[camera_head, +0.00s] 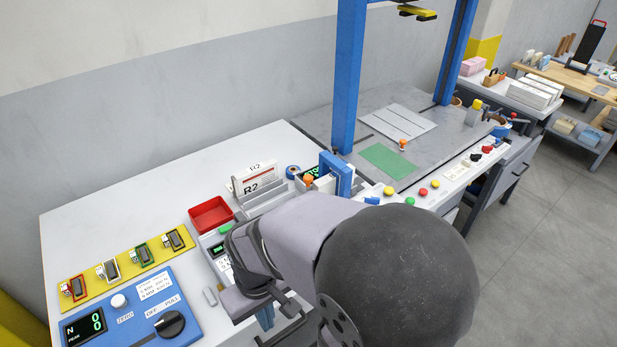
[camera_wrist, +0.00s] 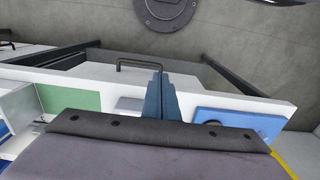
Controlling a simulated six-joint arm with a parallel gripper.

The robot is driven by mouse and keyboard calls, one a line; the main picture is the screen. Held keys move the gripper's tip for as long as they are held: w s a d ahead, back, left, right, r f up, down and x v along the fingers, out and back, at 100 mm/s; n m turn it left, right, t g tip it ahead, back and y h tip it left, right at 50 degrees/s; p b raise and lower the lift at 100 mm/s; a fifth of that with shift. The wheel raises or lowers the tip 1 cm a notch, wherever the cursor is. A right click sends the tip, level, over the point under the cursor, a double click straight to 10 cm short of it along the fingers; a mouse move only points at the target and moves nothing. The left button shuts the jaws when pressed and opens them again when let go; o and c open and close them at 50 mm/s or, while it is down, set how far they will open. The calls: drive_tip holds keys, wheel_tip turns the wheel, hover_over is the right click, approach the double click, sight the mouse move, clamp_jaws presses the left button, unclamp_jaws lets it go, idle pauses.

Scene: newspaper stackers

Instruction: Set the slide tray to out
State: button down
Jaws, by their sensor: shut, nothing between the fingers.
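My gripper (camera_head: 265,318) hangs at the front edge of the white bench, partly hidden by my own arm. In the wrist view its blue fingers (camera_wrist: 160,97) are together, with nothing between them. A black bar handle (camera_head: 284,331) shows at the bench front, right of the fingers; it also shows in the wrist view (camera_wrist: 140,63), beyond the fingertips. It sits on a pale front panel (camera_wrist: 95,68), which I take for the slide tray. The fingers look apart from the handle, though the depth is hard to judge. I cannot tell how far the tray is out.
A blue panel (camera_head: 140,310) with a black knob lies left of my gripper. A red bin (camera_head: 211,214) and grey holder with R2 cards (camera_head: 258,185) stand behind. Open floor (camera_head: 560,250) lies right of the benches.

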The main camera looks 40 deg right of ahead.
sight(309, 181)
idle(0.4)
